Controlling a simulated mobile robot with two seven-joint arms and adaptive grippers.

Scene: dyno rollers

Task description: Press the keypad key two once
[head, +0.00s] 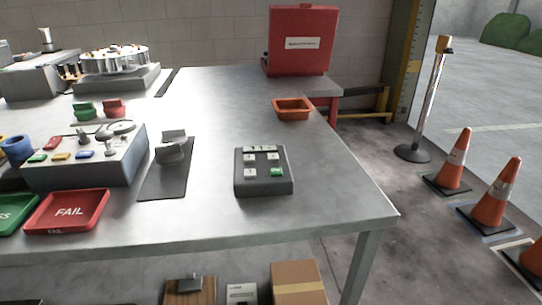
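The keypad (263,187) is a dark grey box with a sloped top, near the front right of the metal table. It carries several small whitish keys and one green key (277,172) at its lower right. The key markings are too small to read, so I cannot tell which key is two. No key looks clearly pressed. Neither of my grippers shows in the head view.
An orange tray (293,113) and a red case (300,40) stand behind the keypad. A grey knob-like part on a dark mat (165,185), a button panel (85,170) and a red FAIL tray (66,211) lie to its left. The table around the keypad is clear.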

